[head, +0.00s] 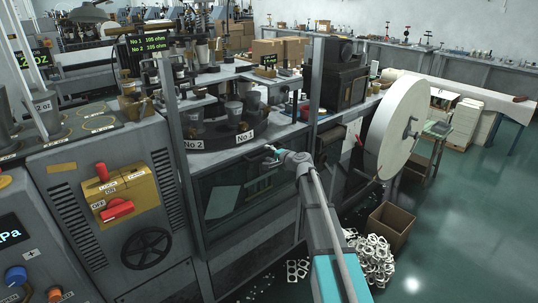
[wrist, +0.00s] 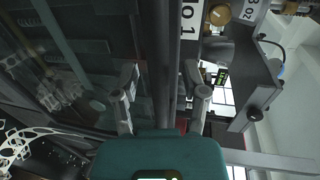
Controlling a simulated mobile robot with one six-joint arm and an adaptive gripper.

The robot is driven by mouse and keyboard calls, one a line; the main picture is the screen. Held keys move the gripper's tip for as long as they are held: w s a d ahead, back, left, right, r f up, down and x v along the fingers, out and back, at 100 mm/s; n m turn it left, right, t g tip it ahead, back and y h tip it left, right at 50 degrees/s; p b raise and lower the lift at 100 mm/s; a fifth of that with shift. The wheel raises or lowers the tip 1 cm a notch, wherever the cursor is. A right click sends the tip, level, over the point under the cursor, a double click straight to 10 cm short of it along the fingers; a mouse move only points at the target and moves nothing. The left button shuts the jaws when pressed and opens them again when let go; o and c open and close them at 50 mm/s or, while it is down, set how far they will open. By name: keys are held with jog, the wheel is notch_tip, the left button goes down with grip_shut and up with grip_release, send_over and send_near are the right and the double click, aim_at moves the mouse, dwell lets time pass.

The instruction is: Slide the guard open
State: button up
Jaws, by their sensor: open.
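The guard (head: 236,196) looks like a dark, see-through panel in a grey frame, on the machine front below the No 1 and No 2 stations. My gripper (head: 270,153) is in front of its upper right part in the head view. In the wrist view, the glassy panel (wrist: 75,55) fills the left side. My gripper (wrist: 163,92) is open there, with one finger on each side of a dark bar (wrist: 160,50). I cannot tell whether the fingers touch the bar or how deep they reach. No held object shows.
A round dark platform (head: 225,138) with cups and No 1 and No 2 labels sits above the guard. A big white roll (head: 398,128) stands to the right. A cardboard box (head: 391,226) and a heap of white scrap (head: 372,260) lie on the floor. Open green floor is at right.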

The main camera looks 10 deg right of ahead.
notch_tip(320, 180, up, 31)
jog(key=p, duration=3.1)
jog(key=shift+r, duration=0.1)
jog(key=shift+s, duration=0.1)
jog(key=p+v, duration=0.3)
jog(key=v, duration=1.2)
jog(key=shift+s+d, duration=0.2)
jog(key=shift+s, duration=0.1)
dwell(1.8)
